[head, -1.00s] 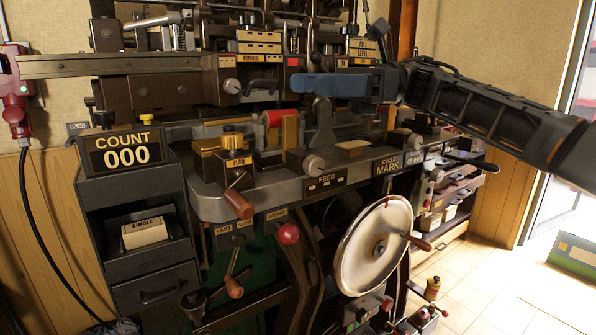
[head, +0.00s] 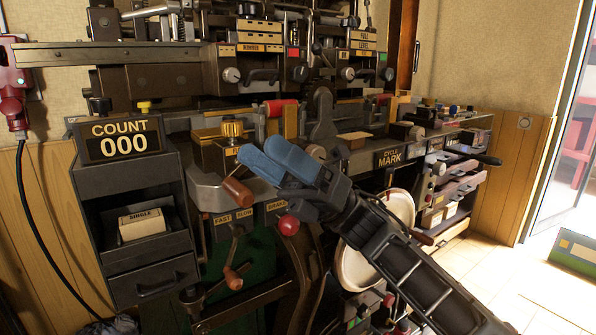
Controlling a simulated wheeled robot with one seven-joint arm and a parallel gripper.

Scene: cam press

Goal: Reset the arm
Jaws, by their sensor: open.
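My gripper (head: 266,164) has blue fingers and sits in front of the press (head: 210,185), at the middle of the head view. Its fingers point up and left, near the yellow-knobbed flow block (head: 232,130). The fingers look close together, and nothing shows between them. My arm hides part of the white handwheel (head: 398,212) and the front rail. A red ball knob (head: 289,225) is below my gripper.
A lower crank with a wooden grip (head: 233,279) hangs below the fast and slow labels. Open tiled floor (head: 540,290) lies at right.

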